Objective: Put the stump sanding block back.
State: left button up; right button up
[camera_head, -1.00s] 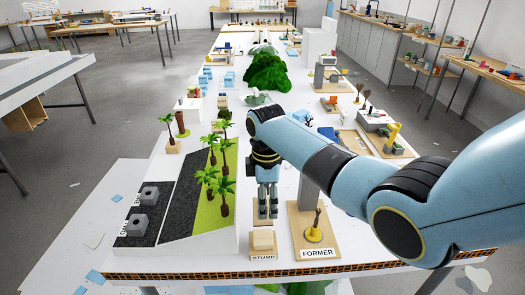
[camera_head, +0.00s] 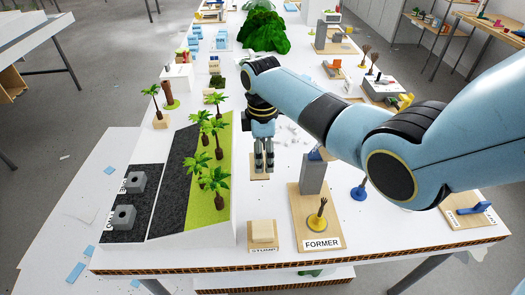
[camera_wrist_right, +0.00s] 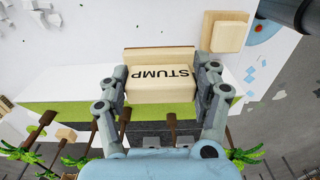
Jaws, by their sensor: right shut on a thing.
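My right gripper (camera_head: 264,166) points down at a small wooden board (camera_head: 259,172) beside the green strip. In the right wrist view, the fingers (camera_wrist_right: 162,82) are closed on the two sides of a pale wooden block lettered STUMP (camera_wrist_right: 160,92). A wooden surface (camera_wrist_right: 160,54) lies just beyond it. I cannot tell whether the block touches the board. Nearer the table's front edge, a board labelled STUMP (camera_head: 256,245) carries a pale block (camera_head: 263,231). My left gripper is not in view.
Palm trees (camera_head: 214,180) line the green strip on the left.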

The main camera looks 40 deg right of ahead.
jog(key=shift+f+b, duration=0.65)
jog(key=shift+f, duration=0.4)
jog(key=shift+f+b, duration=1.65)
jog(key=shift+f, duration=0.25)
pick_arm(q)
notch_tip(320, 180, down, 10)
jog(key=b, duration=0.5)
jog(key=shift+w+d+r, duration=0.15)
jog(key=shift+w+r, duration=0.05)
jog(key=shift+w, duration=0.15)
pick_arm(e)
jog(key=shift+f, duration=3.75)
pick_arm(q)
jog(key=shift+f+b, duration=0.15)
jog(key=shift+b, duration=0.2)
pick_arm(e)
jog(key=shift+f, duration=0.25)
jog(key=o, duration=1.5)
jog(key=shift+r, duration=0.1)
notch_tip(320, 180, up, 12)
jog(key=shift+f, duration=0.1)
